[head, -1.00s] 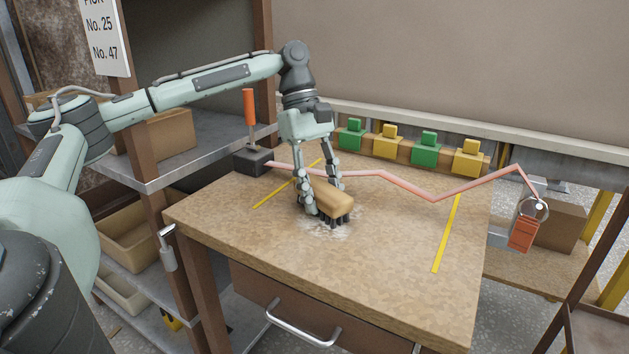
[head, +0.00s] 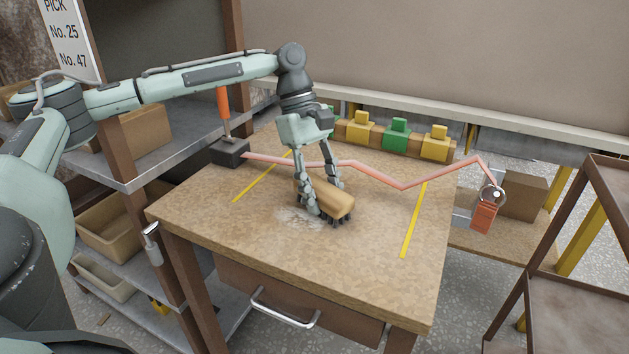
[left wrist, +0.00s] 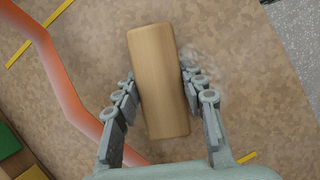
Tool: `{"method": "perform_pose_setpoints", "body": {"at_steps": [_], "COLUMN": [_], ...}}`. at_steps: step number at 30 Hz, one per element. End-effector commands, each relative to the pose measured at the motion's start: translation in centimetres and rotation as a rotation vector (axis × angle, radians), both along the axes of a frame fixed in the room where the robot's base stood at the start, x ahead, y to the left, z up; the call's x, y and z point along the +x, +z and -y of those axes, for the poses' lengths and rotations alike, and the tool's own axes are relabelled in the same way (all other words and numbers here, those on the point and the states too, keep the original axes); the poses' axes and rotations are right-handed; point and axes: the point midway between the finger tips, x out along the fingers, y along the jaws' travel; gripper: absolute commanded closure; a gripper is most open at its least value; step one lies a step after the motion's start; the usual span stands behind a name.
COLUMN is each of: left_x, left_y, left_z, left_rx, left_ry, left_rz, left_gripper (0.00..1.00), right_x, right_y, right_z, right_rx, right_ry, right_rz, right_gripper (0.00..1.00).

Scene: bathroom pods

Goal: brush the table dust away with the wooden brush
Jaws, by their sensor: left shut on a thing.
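The wooden brush (head: 329,201) stands bristles down on the table (head: 240,225), between the two yellow lines. My left gripper (head: 325,199) is shut on it, one finger on each side of the wooden block. In the left wrist view the brush block (left wrist: 160,80) lies lengthwise between the fingers of the gripper (left wrist: 161,95). A pale patch of dust (head: 297,219) lies on the tabletop just left of the brush. It shows faintly to the right of the block in the left wrist view (left wrist: 208,62). My right gripper is not in view.
Yellow and green blocks (head: 398,134) line the back edge. The front right of the tabletop is clear.

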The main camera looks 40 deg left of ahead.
Motion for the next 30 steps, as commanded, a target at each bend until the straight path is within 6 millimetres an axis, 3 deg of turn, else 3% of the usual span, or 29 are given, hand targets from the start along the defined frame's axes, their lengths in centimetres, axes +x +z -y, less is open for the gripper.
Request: {"method": "perform_pose_setpoints", "body": {"at_steps": [6,17,30], "left_x": [0.3,-1.2,-1.8], "left_y": [-0.1,0.1,0.0], "left_z": [1.7,2.1,-0.7], "left_rx": [0.001,0.001,0.000], "left_ry": [-0.002,0.000,0.004], "left_rz": [-0.005,-0.004,-0.003], "left_gripper": [0.83,0.83,0.83], "right_x": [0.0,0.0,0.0], "right_y": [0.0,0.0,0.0], "right_z": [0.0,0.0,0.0], "right_rx": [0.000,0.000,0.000], "right_ry": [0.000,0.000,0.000], "right_rz": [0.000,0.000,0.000], "right_gripper": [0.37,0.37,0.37]}}
